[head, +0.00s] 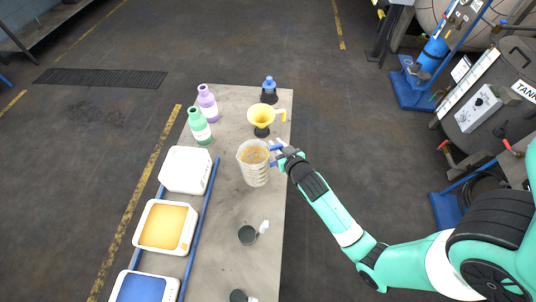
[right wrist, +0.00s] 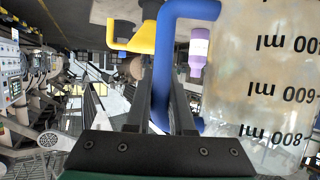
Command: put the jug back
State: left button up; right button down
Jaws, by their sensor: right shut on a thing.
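The jug (head: 252,170) is a translucent beaker-like vessel with printed marks and orange-brown traces inside. It is upright at the middle of the grey table, near its right edge. My right gripper (head: 277,152) is at its right side, shut on the jug's blue handle. In the right wrist view the blue handle (right wrist: 165,70) passes between the fingers, and the jug's marked wall (right wrist: 265,85) fills the right side. I cannot tell whether the jug's base touches the table. My left gripper is not in view.
A yellow funnel (head: 262,116) stands just behind the jug, with a blue-topped bottle (head: 269,88) beyond. Green (head: 198,127) and purple (head: 208,104) bottles stand back left. White bins (head: 187,170) line the left edge. A dark cup (head: 247,235) sits in front. The table (head: 222,262) has bare room around it.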

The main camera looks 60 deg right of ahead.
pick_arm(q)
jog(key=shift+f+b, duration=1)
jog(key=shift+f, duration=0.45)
pick_arm(e)
jog(key=w+d+f, duration=0.1)
jog(key=w+f, duration=0.2)
jog(key=f, duration=0.3)
jog(key=shift+f, duration=0.4)
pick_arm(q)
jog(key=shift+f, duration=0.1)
pick_arm(e)
jog(key=shift+f, duration=0.1)
jog(key=c, duration=0.8)
grip_release()
jog(key=shift+f, duration=0.1)
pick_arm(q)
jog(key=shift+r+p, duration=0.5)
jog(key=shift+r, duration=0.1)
pick_arm(e)
jog(key=v, duration=1.1)
jog(key=shift+s+a+f, duration=0.15)
jog(key=shift+s+a, duration=0.05)
jog(key=shift+s, duration=0.15)
